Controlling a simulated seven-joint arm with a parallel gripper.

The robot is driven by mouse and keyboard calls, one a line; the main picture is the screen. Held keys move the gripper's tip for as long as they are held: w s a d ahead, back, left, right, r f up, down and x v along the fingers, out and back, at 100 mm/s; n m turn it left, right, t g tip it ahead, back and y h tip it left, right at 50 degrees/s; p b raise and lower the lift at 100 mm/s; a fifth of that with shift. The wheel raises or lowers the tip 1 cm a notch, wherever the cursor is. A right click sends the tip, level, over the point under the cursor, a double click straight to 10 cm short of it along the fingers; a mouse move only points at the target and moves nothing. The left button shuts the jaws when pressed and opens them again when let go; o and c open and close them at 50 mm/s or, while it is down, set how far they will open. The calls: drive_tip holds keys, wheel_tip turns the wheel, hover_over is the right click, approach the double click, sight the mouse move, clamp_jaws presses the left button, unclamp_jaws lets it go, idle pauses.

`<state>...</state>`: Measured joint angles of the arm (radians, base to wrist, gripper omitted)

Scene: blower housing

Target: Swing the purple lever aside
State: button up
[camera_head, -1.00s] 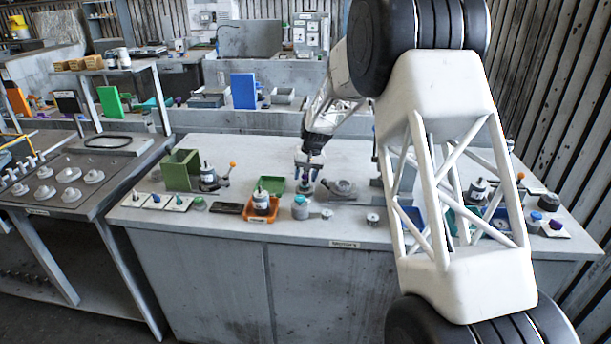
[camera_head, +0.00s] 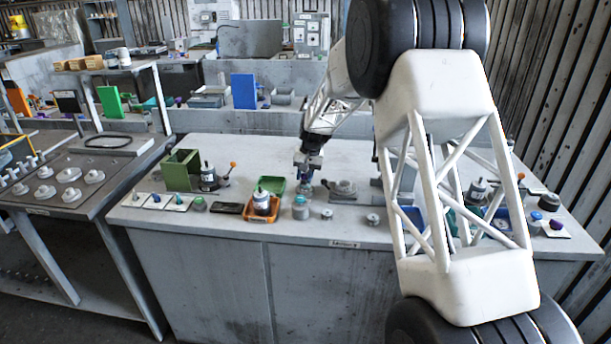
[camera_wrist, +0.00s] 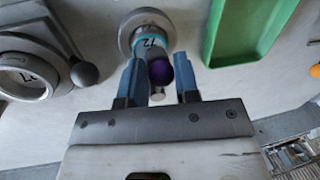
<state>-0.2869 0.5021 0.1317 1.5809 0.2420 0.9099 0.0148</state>
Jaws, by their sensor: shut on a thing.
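The purple lever (camera_wrist: 184,72) shows in the wrist view as a rounded purple knob beside a grey round part, at a grey fitting (camera_wrist: 146,35) with a teal ring and a label. My gripper (camera_wrist: 158,78) has its two blue-grey fingers on either side of these parts, the right finger against the purple knob. It is shut on the lever, though the contact on the left side is hard to see. In the head view my gripper (camera_head: 306,170) is low over the bench, and the lever is small and mostly hidden there.
A green tray (camera_wrist: 245,25) lies close on the right in the wrist view. A grey round housing with a dark ball knob (camera_wrist: 84,73) is close on the left.

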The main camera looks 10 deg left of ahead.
drive_tip(key=m, duration=0.1)
drive_tip(key=a+m, duration=0.1)
drive_tip(key=m, duration=0.1)
drive_tip(key=a+m, duration=0.1)
drive_tip(key=shift+w+a+t, duration=0.1)
drive_tip(key=shift+w+t, duration=0.15)
drive_tip(key=shift+t, duration=0.15)
drive_tip(key=m, duration=0.1)
drive_tip(key=a+m, duration=0.1)
drive_tip(key=m, duration=0.1)
drive_tip(key=w+m, duration=0.1)
drive_tip(key=shift+w+a+m+t, duration=0.1)
drive_tip(key=shift+a+m+t, duration=0.2)
drive_tip(key=shift+a, duration=0.05)
drive_tip(key=w+m, duration=0.1)
drive_tip(key=m, duration=0.1)
drive_tip(key=w+a+m+h, duration=0.1)
drive_tip(key=m, duration=0.2)
drive_tip(key=shift+w+a+t, duration=0.1)
drive_tip(key=shift+a+t, duration=0.05)
drive_tip(key=shift+t, duration=0.25)
drive_tip(key=shift+w+a+m+h, duration=0.15)
drive_tip(key=shift+w+m, duration=0.25)
drive_tip(key=shift+m, duration=0.5)
drive_tip(key=shift+w+m+h, duration=0.25)
drive_tip(key=shift+w+m, duration=0.15)
drive_tip(key=shift+m, duration=0.5)
drive_tip(key=shift+w, duration=0.1)
drive_tip(key=shift+r, duration=0.1)
